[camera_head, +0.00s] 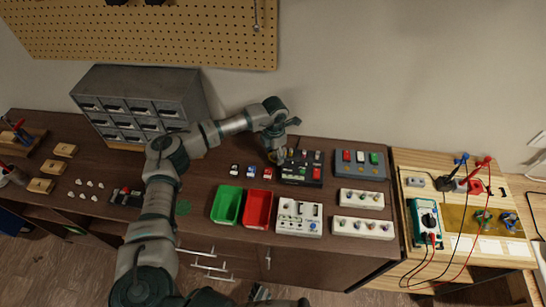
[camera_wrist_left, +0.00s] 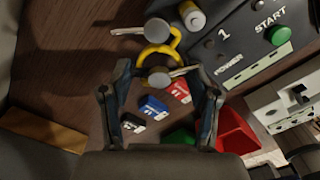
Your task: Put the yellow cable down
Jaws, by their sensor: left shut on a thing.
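The yellow cable (camera_wrist_left: 160,49) shows in the left wrist view as a short curved loop with a metal plug at each end. My left gripper (camera_wrist_left: 165,82), also in the head view (camera_head: 279,158), is shut on the cable, with one plug between its fingers. It is over the dark bench, beside the black box with the green START button (camera_wrist_left: 278,35). I cannot tell whether the cable touches the bench. In the head view the cable is too small and covered to make out. A dark piece of my own body shows at the bottom edge; its jaw state is unclear.
Small white, blue and red labelled blocks (camera_wrist_left: 153,107) lie close below the gripper. A green bin (camera_head: 227,205) and a red bin (camera_head: 258,209) stand nearer the front. White boxes with knobs (camera_head: 362,228) are to the right. A grey drawer cabinet (camera_head: 140,100) stands at left.

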